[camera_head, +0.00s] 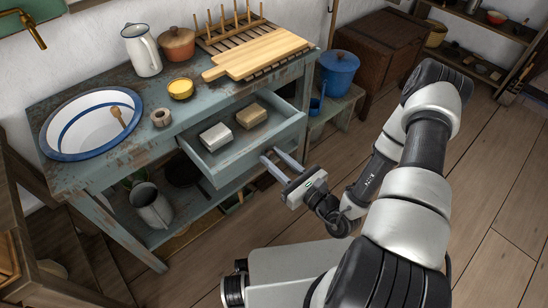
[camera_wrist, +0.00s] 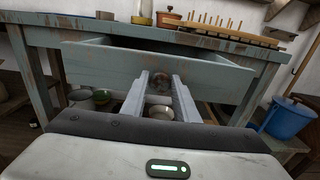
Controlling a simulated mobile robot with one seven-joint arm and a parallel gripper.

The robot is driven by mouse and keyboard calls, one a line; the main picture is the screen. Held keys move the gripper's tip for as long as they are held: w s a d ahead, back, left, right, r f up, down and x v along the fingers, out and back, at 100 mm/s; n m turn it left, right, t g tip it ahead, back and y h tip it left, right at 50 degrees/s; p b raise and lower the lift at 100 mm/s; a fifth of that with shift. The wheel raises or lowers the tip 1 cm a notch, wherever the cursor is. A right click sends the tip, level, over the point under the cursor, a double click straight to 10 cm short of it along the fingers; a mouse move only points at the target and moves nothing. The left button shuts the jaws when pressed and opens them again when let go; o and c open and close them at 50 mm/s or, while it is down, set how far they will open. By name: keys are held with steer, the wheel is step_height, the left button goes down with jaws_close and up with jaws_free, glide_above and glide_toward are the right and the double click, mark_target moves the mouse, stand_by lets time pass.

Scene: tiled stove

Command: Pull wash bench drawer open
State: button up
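The wash bench (camera_head: 85,179) is a worn blue-grey wooden bench. Its drawer (camera_head: 250,153) is pulled part way out, with a pale block (camera_head: 216,136) and a tan block (camera_head: 251,115) inside. In the wrist view the drawer front (camera_wrist: 110,68) faces me, with a dark round knob (camera_wrist: 157,84) at its middle. My gripper (camera_head: 271,156) is at the drawer front. Its two fingers (camera_wrist: 159,78) stand apart, one on each side of the knob, and look closed on it. The contact itself is partly hidden.
A basin (camera_head: 88,125), a jug (camera_head: 142,50), a pot (camera_head: 176,44), a yellow bowl (camera_head: 180,88) and a cutting board (camera_head: 255,54) stand on the bench top. A blue lidded pot (camera_head: 338,73) is to the right. Floor (camera_head: 490,190) is clear at right.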

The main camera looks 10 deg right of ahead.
steer(key=o, duration=0.3)
steer(key=p+v, duration=0.1)
steer(key=v, duration=1.6)
steer(key=shift+s+d, duration=0.15)
